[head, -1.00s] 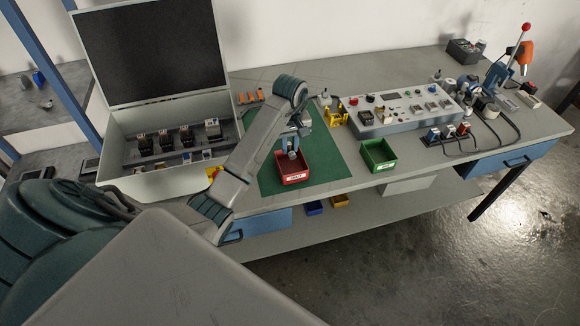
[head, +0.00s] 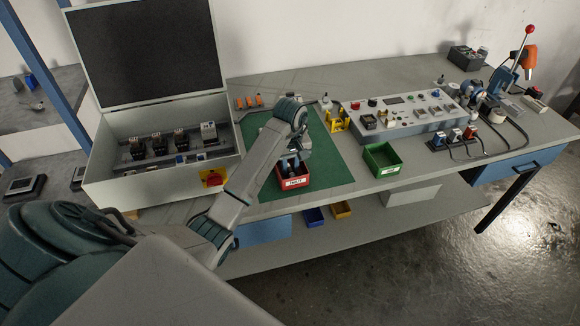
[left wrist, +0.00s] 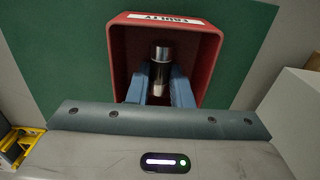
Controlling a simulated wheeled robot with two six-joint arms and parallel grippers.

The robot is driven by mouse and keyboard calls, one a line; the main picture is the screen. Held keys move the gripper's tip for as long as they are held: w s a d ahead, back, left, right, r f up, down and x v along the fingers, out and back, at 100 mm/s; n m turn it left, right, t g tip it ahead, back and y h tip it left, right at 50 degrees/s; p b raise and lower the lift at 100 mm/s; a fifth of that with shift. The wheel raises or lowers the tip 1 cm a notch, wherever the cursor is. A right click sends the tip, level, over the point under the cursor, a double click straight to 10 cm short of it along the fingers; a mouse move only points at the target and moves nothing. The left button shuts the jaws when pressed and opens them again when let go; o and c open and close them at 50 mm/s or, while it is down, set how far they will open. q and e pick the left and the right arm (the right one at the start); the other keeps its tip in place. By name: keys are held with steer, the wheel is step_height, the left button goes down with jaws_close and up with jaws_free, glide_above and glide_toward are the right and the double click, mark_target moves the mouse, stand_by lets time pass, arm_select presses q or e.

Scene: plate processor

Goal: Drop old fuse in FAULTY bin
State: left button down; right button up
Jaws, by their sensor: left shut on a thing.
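The red FAULTY bin (head: 293,181) stands on the green mat near the bench's front edge. It also shows in the left wrist view (left wrist: 205,70), its label on the rim upside down. My left gripper (head: 293,163) points down into the bin's opening. It is shut on the old fuse, a dark cylinder with silvery metal ends (left wrist: 160,70). In the left wrist view the blue fingers (left wrist: 160,88) hold the fuse between them, inside the bin's outline. How far it is above the bin floor I cannot tell. My right gripper is not in view.
A green bin (head: 382,160) stands right of the mat. An open-lidded box (head: 160,178) with fuse holders is at left. A test panel (head: 400,118) and yellow holder (head: 337,121) stand behind. The green mat (head: 335,170) is clear beside the red bin.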

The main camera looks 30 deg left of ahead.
mark_target(290, 168)
arm_select(q)
steer(key=c, duration=1.3)
jaws_free()
steer(key=shift+f, duration=0.15)
steer(key=shift+r+p, duration=0.5)
steer(key=shift+r, duration=0.1)
step_height(290, 168, up, 11)
steer(key=p, duration=1)
steer(key=shift+r, duration=0.15)
